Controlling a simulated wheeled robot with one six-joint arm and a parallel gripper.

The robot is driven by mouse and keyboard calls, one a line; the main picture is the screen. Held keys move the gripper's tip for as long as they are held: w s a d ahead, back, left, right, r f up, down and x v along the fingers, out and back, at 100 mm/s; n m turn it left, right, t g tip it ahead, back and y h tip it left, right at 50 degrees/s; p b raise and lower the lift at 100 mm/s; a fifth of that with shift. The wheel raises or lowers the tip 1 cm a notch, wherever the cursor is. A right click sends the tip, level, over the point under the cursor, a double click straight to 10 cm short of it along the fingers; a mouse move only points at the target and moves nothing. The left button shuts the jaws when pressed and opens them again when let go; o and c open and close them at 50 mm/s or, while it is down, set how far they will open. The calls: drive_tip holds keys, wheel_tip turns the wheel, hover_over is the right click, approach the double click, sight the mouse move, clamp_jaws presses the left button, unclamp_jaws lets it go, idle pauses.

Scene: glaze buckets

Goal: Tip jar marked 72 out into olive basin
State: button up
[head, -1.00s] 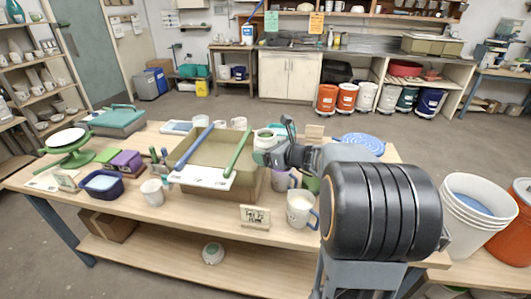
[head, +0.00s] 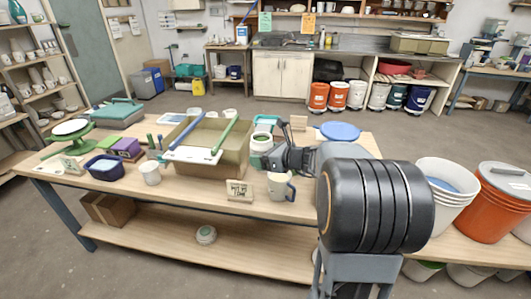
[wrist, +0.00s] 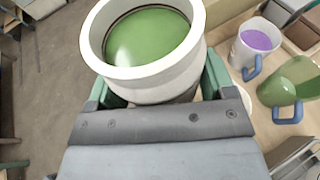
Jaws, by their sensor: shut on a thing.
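My gripper (head: 281,157) is shut on a white jar (head: 262,143), held at the right end of the olive basin. In the wrist view the jar (wrist: 150,82) sits between the finger pads, with green glaze inside. It looks roughly upright. No number can be read on it. The olive basin (head: 226,168) is a large open rectangular tub on the table. I cannot tell whether the jar is over the basin's rim.
A white mug (head: 279,186) stands below my gripper, and a card (head: 239,190) stands left of it. A purple-filled mug (wrist: 256,45) and a green mug (wrist: 290,80) show in the wrist view. White buckets (head: 445,205) and an orange bucket (head: 490,205) are at right.

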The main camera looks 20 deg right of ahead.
drive_tip(key=s+a+f+n+g+y, duration=0.2)
drive_tip(key=a+f, duration=0.3)
drive_tip(key=f, duration=0.6)
drive_tip(key=s+a+f+n+g+y, duration=0.2)
drive_tip(key=a+f+n+y, duration=0.1)
drive_tip(key=f, duration=0.9)
drive_tip(key=shift+s+a+f, duration=0.15)
drive_tip(key=shift+a, duration=0.7)
drive_tip(key=shift+a, duration=0.1)
